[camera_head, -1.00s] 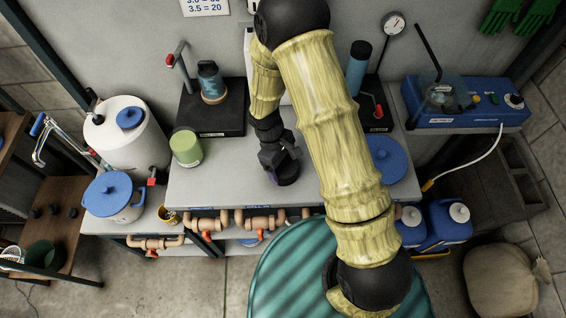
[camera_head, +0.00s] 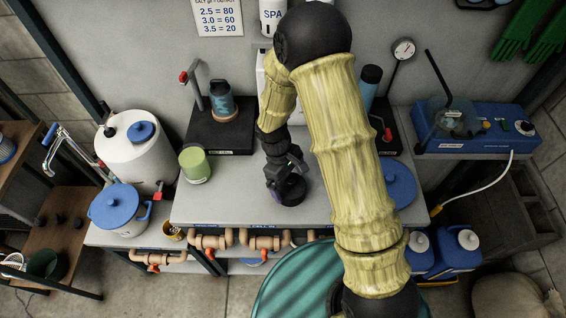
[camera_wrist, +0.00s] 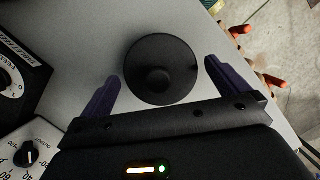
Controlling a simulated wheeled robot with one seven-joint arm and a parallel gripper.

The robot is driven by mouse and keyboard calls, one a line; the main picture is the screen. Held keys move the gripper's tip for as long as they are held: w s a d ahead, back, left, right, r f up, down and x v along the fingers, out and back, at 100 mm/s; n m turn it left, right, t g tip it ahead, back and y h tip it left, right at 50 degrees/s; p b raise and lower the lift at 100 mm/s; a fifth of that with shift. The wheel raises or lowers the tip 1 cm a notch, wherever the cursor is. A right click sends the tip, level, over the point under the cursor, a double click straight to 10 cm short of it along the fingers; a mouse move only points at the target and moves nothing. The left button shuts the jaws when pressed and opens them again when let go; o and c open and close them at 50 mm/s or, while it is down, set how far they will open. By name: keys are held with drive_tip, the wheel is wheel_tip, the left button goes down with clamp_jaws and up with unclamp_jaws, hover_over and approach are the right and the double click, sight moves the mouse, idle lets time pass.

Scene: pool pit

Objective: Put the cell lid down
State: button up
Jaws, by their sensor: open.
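The cell lid (camera_wrist: 160,57) is a round black disc with a small raised knob. It lies on the grey bench top, seen from above in the wrist view. My gripper (camera_wrist: 160,82) is open, with one dark purple finger on each side of the lid and a visible gap to both. In the head view my gripper (camera_head: 285,188) is low over the front middle of the bench, with the black lid (camera_head: 291,192) just beneath it. How far the fingertips are above the bench is hard to tell.
The bench top (camera_head: 235,200) is clear around the lid. A green jar (camera_head: 194,164) and a black stand with a blue-topped vessel (camera_head: 221,104) are to the left. A blue round lid (camera_head: 398,182) lies right, behind my arm. Pipes with orange valves (camera_head: 212,241) run below the front edge.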

drive_tip(key=b+v, duration=0.1)
drive_tip(key=v, duration=0.9)
idle(0.3)
wheel_tip(320, 180, up, 3)
drive_tip(key=m+t+y, duration=0.1)
drive_tip(key=m+y, duration=0.1)
drive_tip(key=m, duration=0.2)
hover_over(302, 186)
drive_tip(key=s+d+r+m+t, duration=0.3)
drive_tip(key=s+d+m, duration=0.3)
drive_tip(key=d, duration=0.2)
drive_tip(key=shift+d+r+m+y, duration=0.2)
drive_tip(key=shift+r+m+y, duration=0.1)
drive_tip(key=shift+r+m, duration=0.15)
drive_tip(key=shift+w, duration=0.1)
